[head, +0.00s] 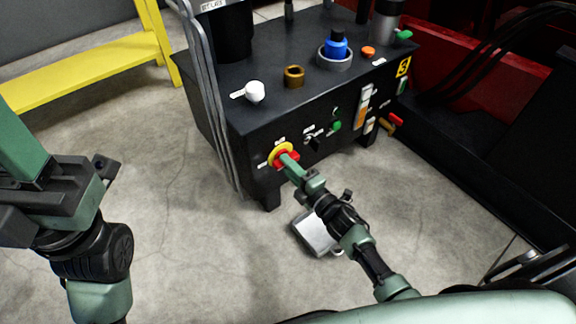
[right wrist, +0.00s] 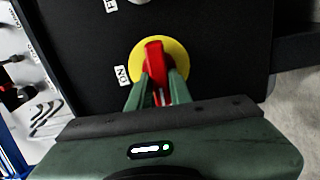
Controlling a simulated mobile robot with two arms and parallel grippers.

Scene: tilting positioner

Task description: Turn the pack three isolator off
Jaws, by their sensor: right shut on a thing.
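The isolator is a red handle (right wrist: 154,52) on a round yellow plate (right wrist: 177,51), on the front of the black cabinet. In the right wrist view the handle stands nearly upright in the picture. An "ON" label (right wrist: 122,75) lies left of the plate. In the head view the yellow plate (head: 274,150) is at the cabinet's left front. My right gripper (head: 287,160) is shut on the red handle, with one finger on each side; it also shows in the right wrist view (right wrist: 158,88). My left gripper (head: 50,165) is at the left, away from the cabinet, its fingertips unclear.
The black cabinet (head: 215,115) carries a blue knob (head: 336,45), a brass ring (head: 294,77), a white cup-like piece (head: 254,92) and a yellow "3" label (head: 403,66). A grey box (head: 313,235) lies on the floor below. A yellow rail (head: 80,70) stands at left.

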